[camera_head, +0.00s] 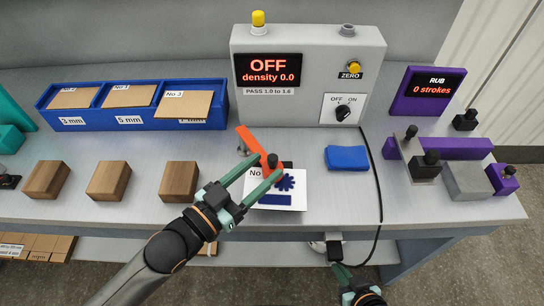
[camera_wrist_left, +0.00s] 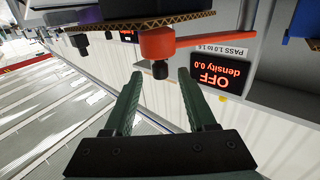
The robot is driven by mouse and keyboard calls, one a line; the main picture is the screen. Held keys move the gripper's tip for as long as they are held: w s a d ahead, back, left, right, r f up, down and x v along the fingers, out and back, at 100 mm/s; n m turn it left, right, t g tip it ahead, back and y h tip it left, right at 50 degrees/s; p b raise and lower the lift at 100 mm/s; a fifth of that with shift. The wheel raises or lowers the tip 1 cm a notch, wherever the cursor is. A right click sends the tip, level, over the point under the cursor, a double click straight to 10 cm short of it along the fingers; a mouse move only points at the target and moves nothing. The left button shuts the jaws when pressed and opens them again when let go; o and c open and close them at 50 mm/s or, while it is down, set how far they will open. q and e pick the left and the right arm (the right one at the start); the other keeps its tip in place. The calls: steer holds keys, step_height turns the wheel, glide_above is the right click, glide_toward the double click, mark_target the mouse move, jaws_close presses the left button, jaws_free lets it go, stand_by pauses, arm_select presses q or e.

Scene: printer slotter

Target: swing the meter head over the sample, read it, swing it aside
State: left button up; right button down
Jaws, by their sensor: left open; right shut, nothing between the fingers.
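The orange meter head (camera_head: 254,147) is an arm with a black knob (camera_head: 272,160) at its near end. It reaches over the upper edge of the sample, a white card (camera_head: 291,201) with blue print, partly hidden by my gripper. My left gripper (camera_head: 256,173) is open, its green fingers pointing at the knob. In the left wrist view, the orange head (camera_wrist_left: 158,43) and knob (camera_wrist_left: 160,69) show ahead of the fingers (camera_wrist_left: 164,100), with nothing held; contact is unclear. The meter display (camera_head: 268,70) reads OFF, density 0.0. My right gripper (camera_head: 341,272) is shut and empty, low by the table's front.
The meter's OFF/ON knob (camera_head: 343,112) and yellow ZERO button (camera_head: 354,68) are on the grey box. A blue tray (camera_head: 70,125) with cards, wooden blocks (camera_head: 108,181), a blue cloth (camera_head: 347,158) and a purple rub device (camera_head: 455,148) surround the sample. A black cable runs down the front.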

mark_target(269, 164)
arm_select(q)
steer(key=shift+x, duration=1.8)
jaws_close()
